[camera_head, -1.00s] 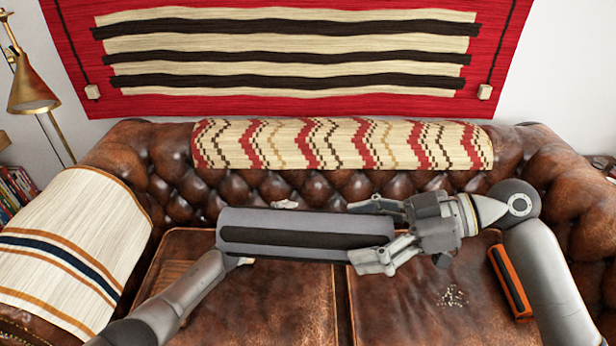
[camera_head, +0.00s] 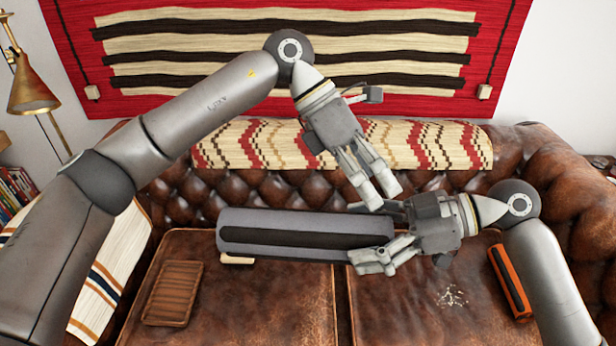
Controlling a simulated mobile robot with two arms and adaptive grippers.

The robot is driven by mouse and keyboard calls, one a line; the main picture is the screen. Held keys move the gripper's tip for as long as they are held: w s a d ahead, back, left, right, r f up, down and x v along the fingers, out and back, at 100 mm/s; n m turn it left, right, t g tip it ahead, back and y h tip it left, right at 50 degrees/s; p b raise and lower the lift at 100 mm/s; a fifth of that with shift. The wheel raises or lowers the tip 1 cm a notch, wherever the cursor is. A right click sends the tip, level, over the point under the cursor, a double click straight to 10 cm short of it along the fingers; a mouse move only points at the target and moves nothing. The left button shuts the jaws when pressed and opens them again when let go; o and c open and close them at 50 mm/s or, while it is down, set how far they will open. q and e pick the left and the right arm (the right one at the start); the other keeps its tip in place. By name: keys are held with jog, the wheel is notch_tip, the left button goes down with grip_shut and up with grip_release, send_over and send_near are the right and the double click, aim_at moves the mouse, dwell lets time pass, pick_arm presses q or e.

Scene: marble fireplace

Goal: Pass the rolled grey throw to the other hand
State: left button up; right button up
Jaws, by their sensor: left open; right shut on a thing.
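The rolled grey throw (camera_head: 290,222) is a long grey roll with a dark stripe along it. It lies level across the middle of the head view, above the sofa seat. My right gripper (camera_head: 383,237) is shut on its right end, one finger above and one below. My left gripper (camera_head: 384,200) is open and empty. It is raised above and behind the throw's right end, close to my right gripper's upper finger. I cannot tell whether the two touch. The throw's right tip is partly hidden between the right fingers.
The brown leather sofa (camera_head: 270,290) fills the view. A ribbed brown tray (camera_head: 173,293) lies on its left seat. An orange-and-black object (camera_head: 510,282) and pale crumbs (camera_head: 452,297) are on the right. A patterned throw (camera_head: 262,145) covers the backrest, and a brass lamp (camera_head: 30,92) stands left.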

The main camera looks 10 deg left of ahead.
aim_at(308, 237)
pick_arm(q)
jog(key=s+a+r+m+t+y, duration=0.1)
jog(key=a+y, duration=0.1)
jog(key=s+a+m+t+y, duration=0.1)
jog(key=a+y, duration=0.1)
jog(key=a, duration=0.1)
jog(key=s+a+r+m+y, duration=0.1)
jog(key=s+a+y, duration=0.1)
jog(key=a+y, duration=0.1)
jog(key=shift+a+r+t, duration=0.25)
jog(key=shift+r+t, duration=0.1)
jog(key=shift+t, duration=0.05)
jog(key=shift+s+a+y, duration=0.1)
jog(key=shift+a+y, duration=0.2)
notch_tip(308, 237, down, 12)
jog(key=shift+r, duration=0.1)
jog(key=c, duration=1.2)
jog(key=shift+c, duration=0.3)
pick_arm(e)
jog(key=o, duration=1.2)
jog(key=shift+o, duration=0.2)
